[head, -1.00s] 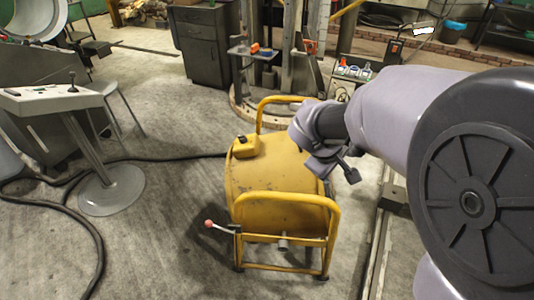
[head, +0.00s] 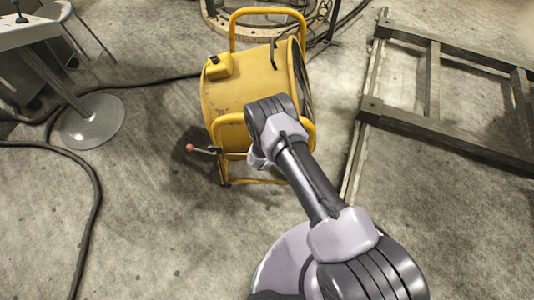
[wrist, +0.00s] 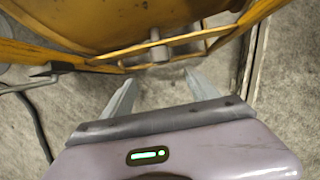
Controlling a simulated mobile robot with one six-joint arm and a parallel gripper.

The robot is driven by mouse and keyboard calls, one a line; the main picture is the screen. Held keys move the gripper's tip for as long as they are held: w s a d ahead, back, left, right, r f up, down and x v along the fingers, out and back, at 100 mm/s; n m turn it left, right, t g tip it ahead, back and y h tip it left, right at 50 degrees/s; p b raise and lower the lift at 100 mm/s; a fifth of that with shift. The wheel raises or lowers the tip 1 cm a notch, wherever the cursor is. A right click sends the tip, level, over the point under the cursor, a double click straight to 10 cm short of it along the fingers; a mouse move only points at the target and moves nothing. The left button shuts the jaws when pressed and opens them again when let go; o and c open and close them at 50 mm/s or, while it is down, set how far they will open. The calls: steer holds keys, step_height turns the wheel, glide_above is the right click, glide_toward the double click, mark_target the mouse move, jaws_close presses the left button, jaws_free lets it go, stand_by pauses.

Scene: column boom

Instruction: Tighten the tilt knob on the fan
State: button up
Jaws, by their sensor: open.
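The yellow drum fan (head: 235,88) stands on the floor in a yellow tube frame. In the wrist view, a short grey cylindrical knob (wrist: 158,46) sticks out by the lower frame bar, likely the tilt knob. My gripper (wrist: 160,82) is open and empty, its two fingers pointing at the frame. The knob lies ahead, between the lines of the fingers; I cannot tell the exact gap. In the head view, my arm hides the knob and most of the gripper. A lever with a red ball end (head: 190,148) sticks out left of the frame.
A black cable (head: 130,84) runs over the floor left of the fan. A dark steel frame (head: 440,122) lies on the right. A console on a round foot (head: 92,122) stands at upper left. The floor in front of the fan is clear.

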steer(key=b+x, duration=1.5)
steer(key=x, duration=0.1)
steer(key=shift+s+f, duration=0.25)
steer(key=shift+s, duration=0.05)
steer(key=shift+w+f+b, duration=0.35)
steer(key=shift+b, duration=0.4)
steer(key=shift+r, duration=0.1)
